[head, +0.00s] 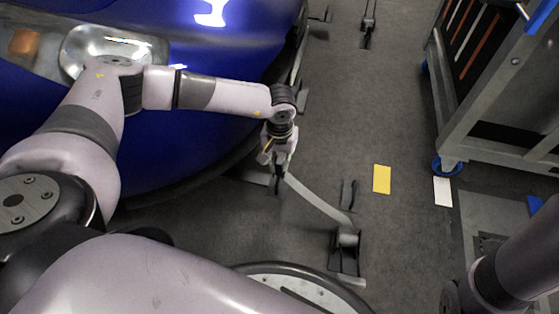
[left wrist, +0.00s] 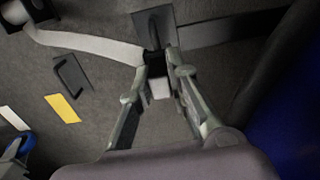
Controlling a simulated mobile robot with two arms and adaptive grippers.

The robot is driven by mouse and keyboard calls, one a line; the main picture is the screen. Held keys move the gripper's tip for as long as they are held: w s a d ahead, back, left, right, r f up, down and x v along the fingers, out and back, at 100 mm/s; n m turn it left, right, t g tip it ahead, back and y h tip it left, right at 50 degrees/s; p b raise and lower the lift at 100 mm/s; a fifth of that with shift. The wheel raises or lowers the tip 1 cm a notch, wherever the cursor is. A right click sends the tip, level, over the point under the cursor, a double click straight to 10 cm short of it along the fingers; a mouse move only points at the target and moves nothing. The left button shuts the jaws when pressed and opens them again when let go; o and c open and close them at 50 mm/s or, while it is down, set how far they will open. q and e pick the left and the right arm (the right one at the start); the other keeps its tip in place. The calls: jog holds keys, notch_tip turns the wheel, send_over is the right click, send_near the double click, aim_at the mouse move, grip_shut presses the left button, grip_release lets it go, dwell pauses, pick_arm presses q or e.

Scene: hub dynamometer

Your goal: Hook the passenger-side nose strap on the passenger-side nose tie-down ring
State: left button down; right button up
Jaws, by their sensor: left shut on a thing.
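The grey nose strap (head: 318,199) runs from a black ratchet on the floor (head: 345,250) up to my left gripper (head: 279,168), beside the blue car's nose. In the left wrist view the strap (left wrist: 95,43) reaches the fingertips of the left gripper (left wrist: 160,72). The fingers are shut on the strap's dark end piece, which they mostly cover. A dark plate (left wrist: 153,20) lies just beyond the fingertips. I cannot tell whether it carries the tie-down ring, or whether the strap end touches it. My right gripper is out of view.
The blue car (head: 215,130) fills the upper left. A wheeled grey cart (head: 500,130) stands at right. A dark slotted floor piece (head: 348,194), a yellow marker (head: 382,179) and a white marker (head: 443,191) lie on the floor. The floor between car and cart is largely clear.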

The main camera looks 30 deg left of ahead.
pick_arm(q)
jog(key=shift+f, duration=0.45)
jog(key=c, duration=1.4)
grip_release()
jog(key=shift+r, duration=0.1)
jog(key=shift+c, duration=0.2)
notch_tip(320, 180, up, 11)
jog(key=shift+r, duration=0.5)
jog(key=shift+d, duration=0.1)
